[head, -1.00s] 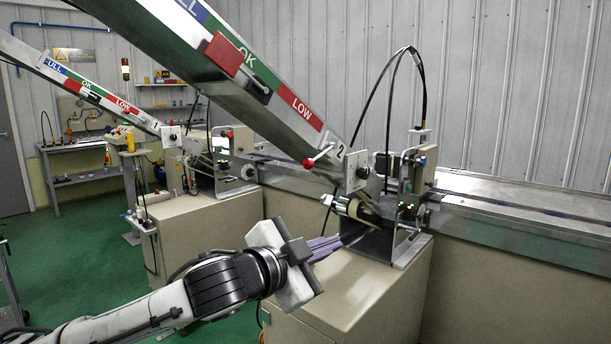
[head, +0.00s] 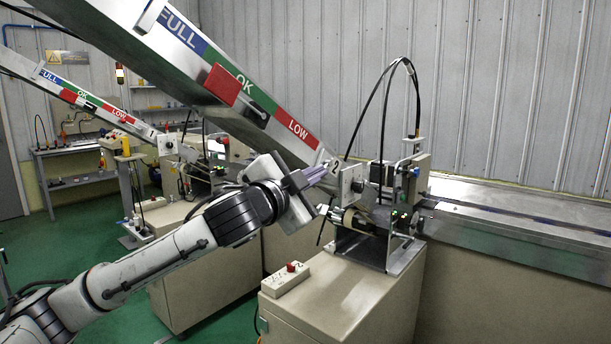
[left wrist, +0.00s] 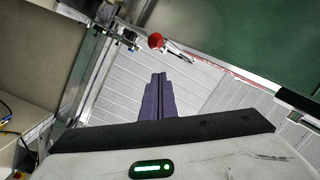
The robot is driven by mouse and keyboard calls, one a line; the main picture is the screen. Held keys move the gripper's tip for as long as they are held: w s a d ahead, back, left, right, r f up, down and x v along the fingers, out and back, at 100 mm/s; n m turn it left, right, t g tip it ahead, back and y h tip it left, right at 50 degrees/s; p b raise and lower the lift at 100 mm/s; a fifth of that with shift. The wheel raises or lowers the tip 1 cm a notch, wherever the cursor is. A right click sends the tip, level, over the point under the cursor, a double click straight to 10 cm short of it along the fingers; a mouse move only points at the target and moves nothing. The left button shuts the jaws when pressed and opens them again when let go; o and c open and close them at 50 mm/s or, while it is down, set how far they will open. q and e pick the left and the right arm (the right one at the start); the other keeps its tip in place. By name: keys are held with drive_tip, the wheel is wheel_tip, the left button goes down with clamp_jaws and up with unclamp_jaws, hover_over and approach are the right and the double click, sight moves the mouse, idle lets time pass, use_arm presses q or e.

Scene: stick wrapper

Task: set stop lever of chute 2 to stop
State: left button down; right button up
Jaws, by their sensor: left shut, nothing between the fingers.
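Chute 2 (head: 215,85) slopes down from the upper left to the wrapper unit, with FULL, OK and LOW bands. The red ball of its stop lever (left wrist: 155,41) shows in the left wrist view, just beyond the fingertips, with its thin rod running to the right. In the head view the ball is hidden behind my gripper. My left gripper (head: 318,174) is shut and empty, its purple fingers beside the chute's lower end. In the left wrist view the fingers (left wrist: 159,80) point toward the ball; I cannot tell whether they touch it. My right gripper is out of view.
The wrapper unit (head: 375,220) with its roller and bracket stands right of my gripper, on a beige cabinet (head: 345,290). A small box with a red button (head: 286,279) lies on the cabinet. Chute 1 (head: 85,103) is further left. A metal conveyor (head: 520,235) runs behind.

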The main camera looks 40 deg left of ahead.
use_arm(q)
drive_tip(key=shift+w+a+f, duration=0.1)
drive_tip(key=shift+a+f, duration=0.9)
drive_tip(key=shift+a, duration=0.3)
drive_tip(key=b, duration=0.2)
drive_tip(key=f+t+b, duration=0.1)
drive_tip(key=b, duration=0.2)
drive_tip(key=f+t+b, duration=0.1)
drive_tip(key=b, duration=0.2)
drive_tip(key=shift+w+f+n, duration=0.2)
drive_tip(key=shift+w+n, duration=0.05)
drive_tip(key=shift+n, duration=0.05)
